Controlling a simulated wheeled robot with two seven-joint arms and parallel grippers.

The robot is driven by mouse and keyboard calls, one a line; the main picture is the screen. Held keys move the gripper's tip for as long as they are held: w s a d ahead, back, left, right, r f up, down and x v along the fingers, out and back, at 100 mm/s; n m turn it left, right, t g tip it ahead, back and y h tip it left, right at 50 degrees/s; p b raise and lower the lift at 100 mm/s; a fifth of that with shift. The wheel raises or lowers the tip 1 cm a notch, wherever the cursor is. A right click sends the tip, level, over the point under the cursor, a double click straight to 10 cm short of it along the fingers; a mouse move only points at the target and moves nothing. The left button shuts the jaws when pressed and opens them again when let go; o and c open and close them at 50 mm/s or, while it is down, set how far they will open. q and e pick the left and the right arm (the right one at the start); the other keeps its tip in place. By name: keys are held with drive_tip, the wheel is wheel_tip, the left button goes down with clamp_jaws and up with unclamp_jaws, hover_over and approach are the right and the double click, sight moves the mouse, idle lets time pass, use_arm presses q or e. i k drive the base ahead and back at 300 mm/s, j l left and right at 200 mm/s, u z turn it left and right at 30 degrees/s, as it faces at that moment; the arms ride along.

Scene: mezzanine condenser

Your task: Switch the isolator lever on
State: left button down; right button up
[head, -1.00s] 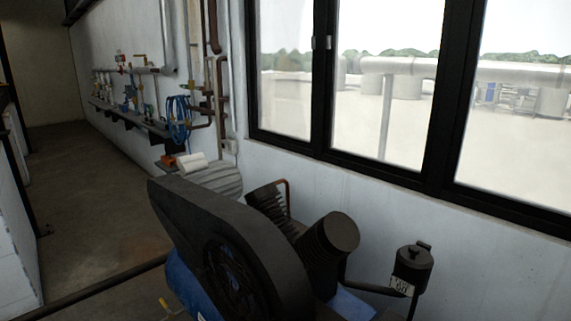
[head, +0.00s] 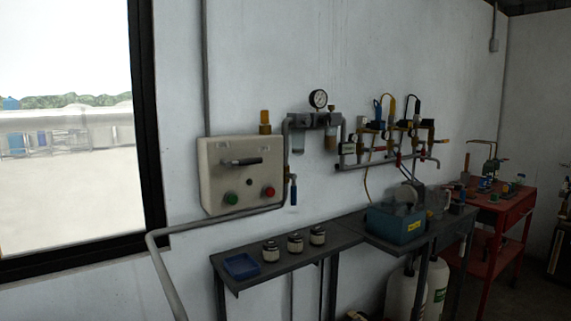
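The isolator lever (head: 243,162) is a dark handle with a grey end on the upper part of a cream control box (head: 213,186). The box is mounted on the white wall, right of the window. The lever lies roughly horizontal. Below it on the box are a green button (head: 231,198), a small dark knob (head: 249,182) and a red button (head: 268,191). An amber beacon (head: 265,122) stands on top of the box. Neither of my grippers shows in the head view.
A grey pipe (head: 165,270) bends down in front of the wall below the box. A dark bench (head: 285,265) holds a blue tray (head: 241,266) and several small jars. A gauge (head: 318,99) and piping are on the wall to the right, above a blue machine (head: 395,222). A red trolley (head: 510,212) stands farther right.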

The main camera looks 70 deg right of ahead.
sight(255, 161)
drive_tip(key=z, duration=1.95)
drive_tip(key=i+l, duration=0.2)
drive_tip(key=l, duration=0.2)
drive_tip(key=i+l, duration=0.45)
drive_tip(key=l, duration=0.3)
drive_tip(key=i+l+u, duration=0.1)
drive_tip(key=i+l, duration=0.15)
drive_tip(key=l, duration=0.15)
drive_tip(key=i+l, duration=0.2)
drive_tip(key=l, duration=0.2)
drive_tip(key=i+l, duration=0.2)
drive_tip(key=l, duration=0.2)
